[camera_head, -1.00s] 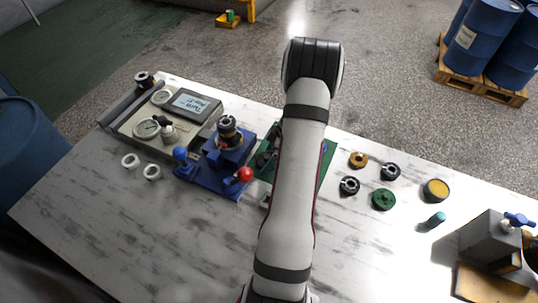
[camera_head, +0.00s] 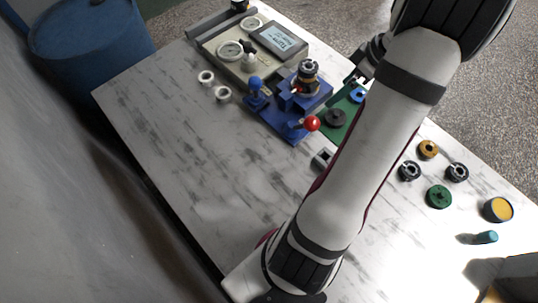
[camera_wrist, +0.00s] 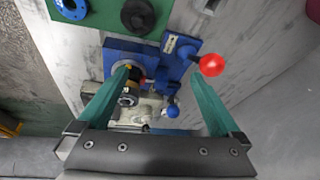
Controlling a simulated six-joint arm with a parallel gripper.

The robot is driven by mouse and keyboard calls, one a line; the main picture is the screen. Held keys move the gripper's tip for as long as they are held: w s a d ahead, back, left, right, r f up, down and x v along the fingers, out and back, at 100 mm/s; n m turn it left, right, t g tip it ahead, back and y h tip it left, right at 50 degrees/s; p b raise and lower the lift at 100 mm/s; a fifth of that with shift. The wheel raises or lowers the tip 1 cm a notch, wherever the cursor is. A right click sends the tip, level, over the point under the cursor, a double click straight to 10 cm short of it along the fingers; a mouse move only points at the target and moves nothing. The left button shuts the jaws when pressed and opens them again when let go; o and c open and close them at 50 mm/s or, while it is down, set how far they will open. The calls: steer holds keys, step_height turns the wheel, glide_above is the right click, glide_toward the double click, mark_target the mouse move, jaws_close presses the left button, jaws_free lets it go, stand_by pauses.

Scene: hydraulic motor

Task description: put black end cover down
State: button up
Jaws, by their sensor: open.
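A dark round flanged part with a raised hub, which looks like the black end cover (camera_head: 335,118), lies on the green mat (camera_head: 352,108). It also shows in the wrist view (camera_wrist: 138,17), at the top. My gripper (camera_wrist: 160,75) is open, its two teal fingers wide apart with nothing held between them. In the head view my gripper (camera_head: 357,75) is partly hidden by the arm, above the far end of the mat. In the wrist view the blue fixture (camera_wrist: 128,48) with the stacked motor (camera_wrist: 130,88) lies beyond the fingers, near the left one.
A blue ring (camera_head: 357,96) lies by the cover on the mat. A red ball knob (camera_head: 312,123) and a blue knob (camera_head: 255,83) stick up from the fixture. A gauge box (camera_head: 245,45) stands behind. Several round parts, including a green disc (camera_head: 438,196), lie right.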

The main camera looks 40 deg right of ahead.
steer(key=w+a+r+m+g+y, duration=0.1)
steer(key=w+a+r, duration=0.2)
steer(key=a, duration=0.7)
steer(key=w+a+r+m+g, duration=0.1)
steer(key=w+a+r, duration=0.25)
steer(key=a, duration=0.65)
steer(key=s+a+m+g, duration=0.1)
steer(key=s+a+m, duration=0.2)
steer(key=s+a, duration=0.3)
steer(key=s+a+m+g+h, duration=0.1)
steer(key=s+a+m, duration=0.1)
steer(key=s+a, duration=0.4)
steer(key=a, duration=0.5)
steer(key=shift+s+a+r+m, duration=0.2)
steer(key=shift+a+r+m, duration=0.1)
steer(key=shift+m, duration=0.1)
